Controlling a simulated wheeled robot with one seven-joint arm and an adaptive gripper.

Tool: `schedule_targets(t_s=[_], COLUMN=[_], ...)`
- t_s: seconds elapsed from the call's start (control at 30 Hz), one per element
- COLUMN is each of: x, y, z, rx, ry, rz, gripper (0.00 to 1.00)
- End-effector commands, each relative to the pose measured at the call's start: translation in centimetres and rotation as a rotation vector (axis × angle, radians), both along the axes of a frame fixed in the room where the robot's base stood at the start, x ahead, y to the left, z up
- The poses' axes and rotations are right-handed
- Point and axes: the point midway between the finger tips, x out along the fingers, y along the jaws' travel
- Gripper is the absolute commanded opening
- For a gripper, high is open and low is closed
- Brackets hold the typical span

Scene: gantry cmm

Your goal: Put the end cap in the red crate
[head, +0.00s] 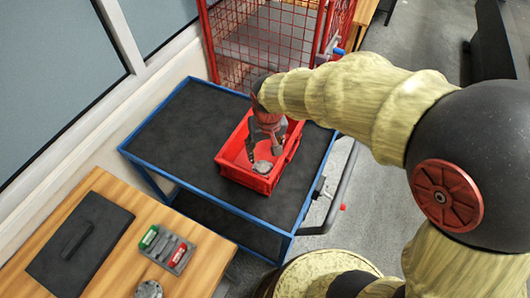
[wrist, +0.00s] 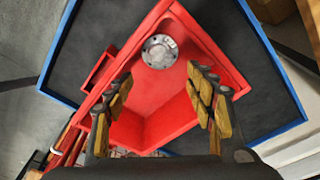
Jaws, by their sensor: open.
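The red crate (head: 243,178) stands on the dark top of a blue-framed cart. A round grey metal piece that looks like the end cap (head: 263,167) is inside the crate, near its front corner. In the wrist view the end cap (wrist: 160,51) shows its flat face with small holes, in a corner of the crate (wrist: 125,60), beyond the fingertips and apart from them. My gripper (head: 264,150) is over the crate, pointing down. In the wrist view my gripper (wrist: 160,85) has its yellow-padded fingers spread wide with nothing between them.
The cart top (head: 190,125) is clear left of the crate. A red wire cage (head: 265,40) stands behind. A wooden table (head: 120,200) at lower left holds a black case (head: 80,243), a grey tray (head: 167,249) with small items and another round metal part (head: 149,289).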

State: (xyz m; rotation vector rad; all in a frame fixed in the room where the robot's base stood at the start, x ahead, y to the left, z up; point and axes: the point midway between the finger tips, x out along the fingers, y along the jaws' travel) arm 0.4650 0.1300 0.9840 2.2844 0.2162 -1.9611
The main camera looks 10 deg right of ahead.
Motion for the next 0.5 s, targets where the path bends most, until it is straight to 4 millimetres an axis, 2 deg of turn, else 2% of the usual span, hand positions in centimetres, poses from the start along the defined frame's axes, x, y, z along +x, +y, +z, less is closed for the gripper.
schedule_targets(t_s=[0.27,0.37,0.5], x=[-0.3,-1.0,-3.9], y=[-0.4,-1.8,-5.2], z=[1.2,3.5,8.7], rx=[0.002,0.011,0.027], ry=[-0.008,-0.039,-0.113], rz=[-0.005,-0.022,-0.065], gripper=[0.55,0.55,0.55])
